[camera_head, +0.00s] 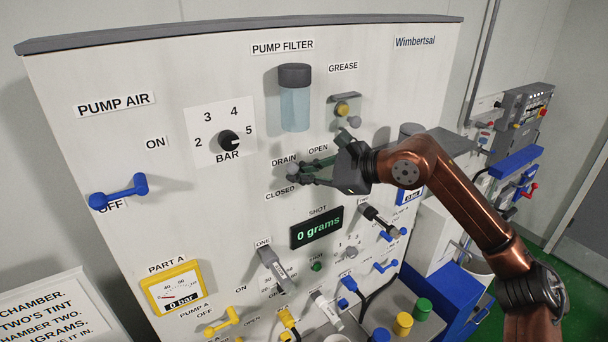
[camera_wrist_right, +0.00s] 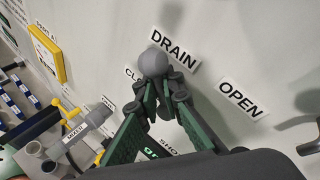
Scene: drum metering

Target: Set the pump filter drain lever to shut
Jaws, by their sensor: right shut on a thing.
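The pump filter drain lever is mostly hidden by my right gripper. Its grey round end (camera_wrist_right: 153,62) shows in the right wrist view at my fingertips, between the DRAIN label (camera_wrist_right: 173,49) and the partly covered CLOSED label. In the head view my right gripper (camera_head: 302,173) reaches in from the right, with its green-sided fingers closed together at the lever. The OPEN label (camera_head: 318,149) is above the fingers, and the CLOSED label (camera_head: 280,194) is below left of them. I cannot tell the lever's exact angle. My left gripper is out of view.
The pump filter (camera_head: 295,100) with its dark cap is above my gripper, beside the grease fitting (camera_head: 343,109). The grams display (camera_head: 317,229) is below. A blue pump air lever (camera_head: 118,192) is at the left, and the BAR knob (camera_head: 229,141) is between.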

